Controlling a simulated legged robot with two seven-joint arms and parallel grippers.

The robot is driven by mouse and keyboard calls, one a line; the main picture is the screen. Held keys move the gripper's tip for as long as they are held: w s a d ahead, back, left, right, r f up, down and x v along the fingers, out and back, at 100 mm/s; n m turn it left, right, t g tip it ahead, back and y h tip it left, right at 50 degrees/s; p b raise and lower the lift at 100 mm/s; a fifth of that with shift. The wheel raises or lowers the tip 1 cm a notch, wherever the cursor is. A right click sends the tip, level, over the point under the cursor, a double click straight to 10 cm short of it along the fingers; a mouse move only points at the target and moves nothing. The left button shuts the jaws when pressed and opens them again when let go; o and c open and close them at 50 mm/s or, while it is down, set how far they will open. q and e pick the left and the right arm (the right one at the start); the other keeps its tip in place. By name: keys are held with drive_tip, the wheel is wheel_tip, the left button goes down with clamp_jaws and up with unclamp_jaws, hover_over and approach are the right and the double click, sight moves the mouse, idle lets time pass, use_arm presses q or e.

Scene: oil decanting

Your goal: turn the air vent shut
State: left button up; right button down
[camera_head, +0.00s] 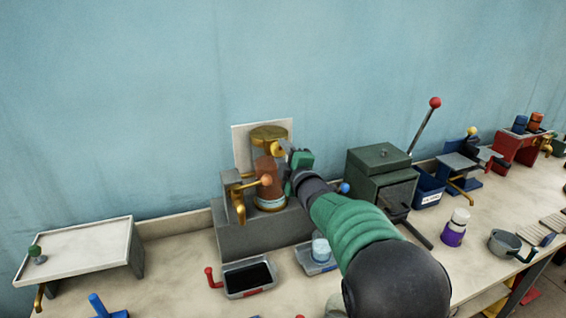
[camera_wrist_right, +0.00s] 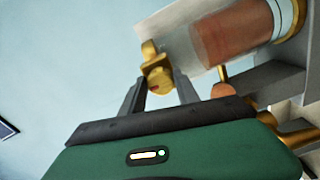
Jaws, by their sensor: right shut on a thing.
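The brass air vent (camera_head: 278,148) sits at the right side of the brass cap (camera_head: 268,132) on the oil vessel (camera_head: 267,168). My right gripper (camera_head: 285,149) reaches it from the right and is shut on it. In the right wrist view the vent (camera_wrist_right: 158,78) is between the two fingertips (camera_wrist_right: 158,82), with a small red spot on it. The vessel also shows there, tilted in the picture, with reddish-brown contents (camera_wrist_right: 232,38). My left gripper is not in view.
The vessel stands on a grey block (camera_head: 240,238) with a brass tap (camera_head: 238,207) and orange-knobbed lever (camera_head: 266,180). A dark tray (camera_head: 250,293) and a clear jar (camera_head: 321,249) are in front. A green box (camera_head: 380,160) with a red-knobbed lever stands right.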

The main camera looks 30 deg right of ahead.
drive_tip(key=shift+f+n, duration=0.2)
drive_tip(key=shift+n, duration=0.1)
drive_tip(key=c, duration=1.3)
unclamp_jaws()
drive_tip(key=o, duration=0.4)
drive_tip(key=shift+w, duration=0.1)
drive_tip(key=shift+r, duration=0.1)
drive_tip(key=b+v, duration=0.3)
drive_tip(key=v, duration=1.4)
drive_tip(key=shift+w+d, duration=0.1)
